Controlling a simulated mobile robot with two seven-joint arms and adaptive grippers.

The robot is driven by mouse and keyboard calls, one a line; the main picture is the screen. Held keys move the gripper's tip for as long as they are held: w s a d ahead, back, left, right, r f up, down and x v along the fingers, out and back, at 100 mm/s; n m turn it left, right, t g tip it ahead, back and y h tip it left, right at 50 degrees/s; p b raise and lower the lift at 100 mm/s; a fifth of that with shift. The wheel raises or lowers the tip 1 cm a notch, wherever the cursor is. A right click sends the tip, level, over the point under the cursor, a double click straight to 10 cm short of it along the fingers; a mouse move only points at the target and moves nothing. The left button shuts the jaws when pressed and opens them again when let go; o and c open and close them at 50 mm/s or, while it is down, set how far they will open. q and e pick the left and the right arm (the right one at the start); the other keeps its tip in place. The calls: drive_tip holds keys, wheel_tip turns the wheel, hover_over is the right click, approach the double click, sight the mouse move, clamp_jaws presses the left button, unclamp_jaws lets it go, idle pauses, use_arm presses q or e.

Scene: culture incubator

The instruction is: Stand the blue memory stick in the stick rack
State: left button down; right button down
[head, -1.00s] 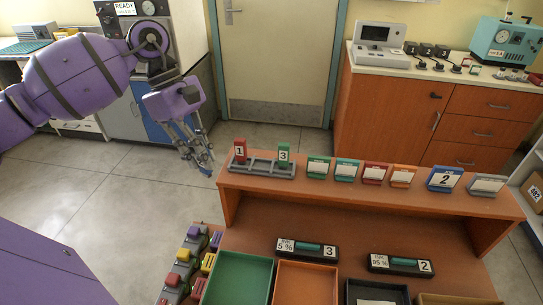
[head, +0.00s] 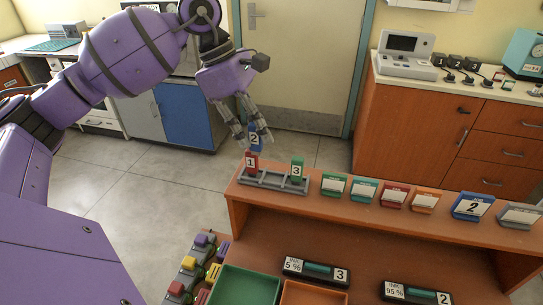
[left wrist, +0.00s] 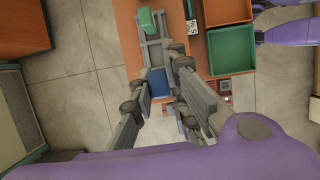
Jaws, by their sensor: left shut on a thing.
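The blue memory stick (head: 255,138), with a white label reading 2, is held upright between the fingertips of my left gripper (head: 247,137). In the left wrist view the blue stick (left wrist: 158,83) shows between the fingers. The grey stick rack (head: 275,182) stands on the left end of the raised shelf. A red stick (head: 251,163) labelled 1 is in its left end and a green stick (head: 297,170) labelled 3 is in its right end. In the head view the blue stick shows just above and partly behind the red one. My right gripper is not in view.
Several coloured label holders (head: 364,190) stand on the shelf right of the rack. Coloured plugs (head: 190,263) sit at the desk's left edge. Open floor lies behind the shelf.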

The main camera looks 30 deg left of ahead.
use_arm(q)
drive_tip(key=d+f, duration=0.1)
drive_tip(key=w+d+f, duration=0.1)
drive_tip(key=f, duration=0.2)
drive_tip(key=shift+w+d+f, duration=0.25)
drive_tip(key=shift+w+d, duration=0.15)
drive_tip(key=f, duration=0.3)
drive_tip(key=shift+d+p, duration=0.2)
drive_tip(key=shift+p, duration=0.15)
drive_tip(key=shift+w+f, duration=0.1)
drive_tip(key=shift+f, duration=0.1)
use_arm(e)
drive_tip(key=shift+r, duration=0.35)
use_arm(q)
drive_tip(key=shift+f, duration=0.1)
drive_tip(key=shift+f+b, duration=0.35)
drive_tip(key=shift+f, duration=0.15)
drive_tip(key=c, duration=1.7)
unclamp_jaws()
drive_tip(key=shift+r, duration=0.1)
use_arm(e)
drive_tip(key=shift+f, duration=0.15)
